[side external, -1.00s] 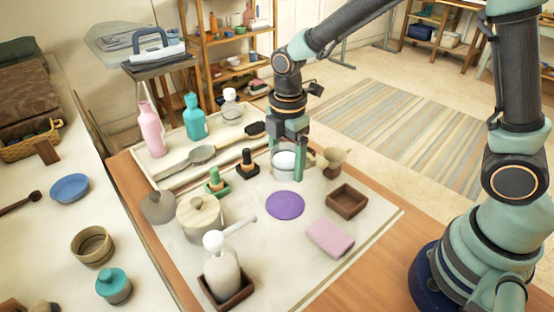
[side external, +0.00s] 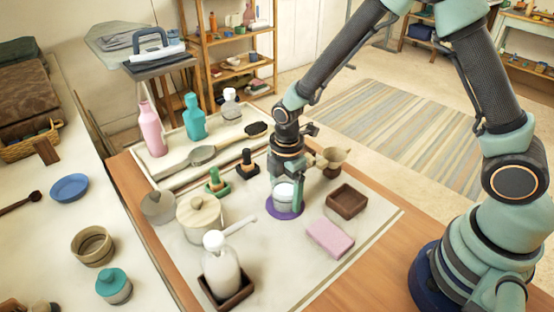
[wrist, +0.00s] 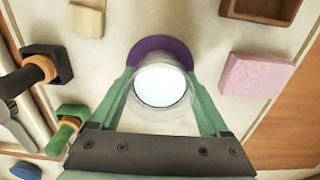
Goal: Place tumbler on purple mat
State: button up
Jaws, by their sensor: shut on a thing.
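The tumbler (side external: 283,194) is a clear, short cup with a white top or content; it also shows in the wrist view (wrist: 160,86). My gripper (side external: 285,197) is shut on it, with one green finger on each side in the wrist view (wrist: 159,88). The purple mat (side external: 272,210) is a round disc, now mostly covered by the tumbler and fingers. In the wrist view the mat (wrist: 160,44) shows as an arc beyond the tumbler. The tumbler is upright over the mat; I cannot tell whether its base touches it.
A pink sponge (side external: 330,238) and a brown square dish (side external: 347,199) lie to the right.

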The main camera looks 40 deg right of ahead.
jog(key=shift+f, duration=0.1)
jog(key=o, duration=1.4)
notch_tip(320, 180, up, 11)
jog(key=shift+s+d+r+m+t, duration=0.95)
jog(key=shift+s+d+r+m, duration=0.95)
jog(key=shift+m, duration=1.1)
jog(key=shift+s+d+r+m+t, duration=1)
jog(key=shift+d+r+m, duration=0.45)
jog(key=shift+r+m, duration=1.3)
jog(key=shift+s+d+r+m+t, duration=0.85)
jog(key=shift+s+d+r+m, duration=0.9)
jog(key=shift+m, duration=1.5)
jog(key=shift+w+a+r, duration=0.1)
jog(key=shift+w+r, duration=0.05)
